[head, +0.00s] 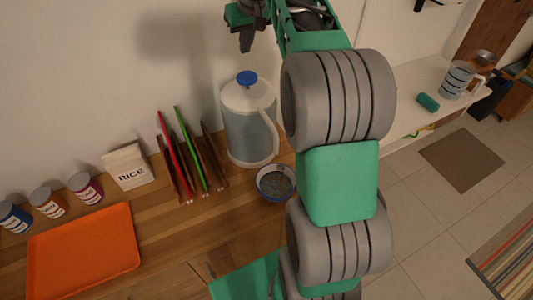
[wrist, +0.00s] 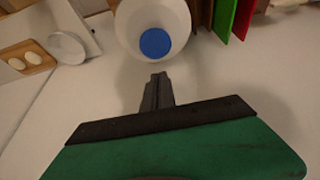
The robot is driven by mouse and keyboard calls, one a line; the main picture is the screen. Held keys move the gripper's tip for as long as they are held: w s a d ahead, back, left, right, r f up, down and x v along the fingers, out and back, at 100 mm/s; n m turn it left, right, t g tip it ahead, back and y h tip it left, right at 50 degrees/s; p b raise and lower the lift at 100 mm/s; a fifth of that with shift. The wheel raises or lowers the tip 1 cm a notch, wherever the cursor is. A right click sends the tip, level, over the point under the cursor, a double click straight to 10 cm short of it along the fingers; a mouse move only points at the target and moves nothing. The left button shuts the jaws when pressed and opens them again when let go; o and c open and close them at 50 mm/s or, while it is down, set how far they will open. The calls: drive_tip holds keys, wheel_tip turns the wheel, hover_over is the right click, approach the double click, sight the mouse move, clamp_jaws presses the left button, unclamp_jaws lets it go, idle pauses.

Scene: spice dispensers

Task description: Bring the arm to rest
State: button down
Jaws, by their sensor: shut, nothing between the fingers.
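My arm rises over the counter in the head view, with grey ribbed joints and green links. My gripper (head: 246,44) hangs at the top of the head view, above and slightly behind the blue-knobbed jug (head: 247,125). In the wrist view its dark fingers (wrist: 157,77) are together, with nothing between them. The jug's blue knob (wrist: 155,42) shows just beyond the fingertips in that view, apart from them.
A bowl of dark contents (head: 275,183), a rack with red and green boards (head: 188,150), a rice bag (head: 128,167), several spice jars (head: 49,203) and an orange tray (head: 83,252) stand on the wooden counter. The wall is close behind. Tiled floor lies right.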

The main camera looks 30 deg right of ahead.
drive_tip(key=s+a+f+b, duration=0.1)
drive_tip(key=s+a+f, duration=0.3)
drive_tip(key=s+a, duration=0.75)
drive_tip(key=s+f, duration=1)
drive_tip(key=s, duration=0.4)
drive_tip(key=shift+a+b, duration=0.3)
drive_tip(key=shift+a, duration=0.15)
